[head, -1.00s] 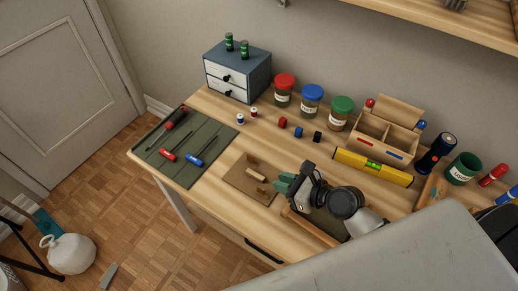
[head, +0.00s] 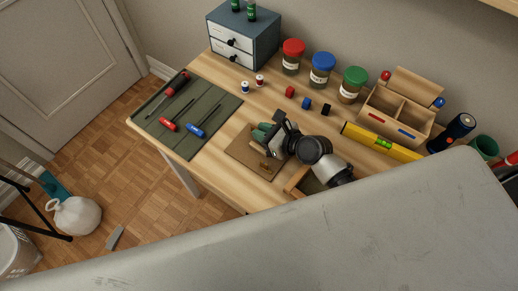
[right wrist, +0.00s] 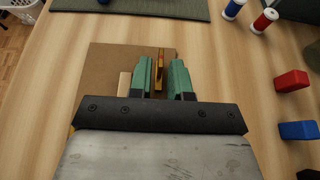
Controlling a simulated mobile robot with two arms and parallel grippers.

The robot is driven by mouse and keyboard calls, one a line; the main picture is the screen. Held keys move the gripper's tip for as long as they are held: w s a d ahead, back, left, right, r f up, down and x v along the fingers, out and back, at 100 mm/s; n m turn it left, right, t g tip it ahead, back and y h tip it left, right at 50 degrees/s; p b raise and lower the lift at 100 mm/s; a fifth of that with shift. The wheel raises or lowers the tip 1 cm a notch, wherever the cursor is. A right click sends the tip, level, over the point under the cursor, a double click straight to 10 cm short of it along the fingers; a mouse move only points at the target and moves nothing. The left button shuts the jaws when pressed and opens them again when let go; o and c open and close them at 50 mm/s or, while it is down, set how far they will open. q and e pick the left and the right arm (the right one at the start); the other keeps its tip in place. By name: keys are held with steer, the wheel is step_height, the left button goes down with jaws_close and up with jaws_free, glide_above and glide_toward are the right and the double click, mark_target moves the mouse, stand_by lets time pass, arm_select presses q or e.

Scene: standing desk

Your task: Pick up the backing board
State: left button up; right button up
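The backing board (head: 241,160) is a thin brown square lying flat on the desk, with small wooden pieces on top. It also shows in the right wrist view (right wrist: 107,60), where a pale block lies on it and a narrow upright tab (right wrist: 159,68) stands up. My right gripper (head: 264,134) is over the board and hides part of it. In the right wrist view its green fingers (right wrist: 163,80) are apart, one on each side of the tab, with narrow gaps showing. I cannot tell whether they touch the board. My left gripper is not in view.
Left of the board is a green mat (head: 190,112) with screwdrivers. Behind are two thread spools, coloured cubes and lidded jars (head: 321,68). A wooden organizer (head: 398,108) and yellow level (head: 380,142) stand right. A wooden tray (head: 298,182) is close beside the board.

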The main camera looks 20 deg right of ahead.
steer(key=shift+x, duration=0.8)
steer(key=shift+d, duration=0.1)
jaws_close()
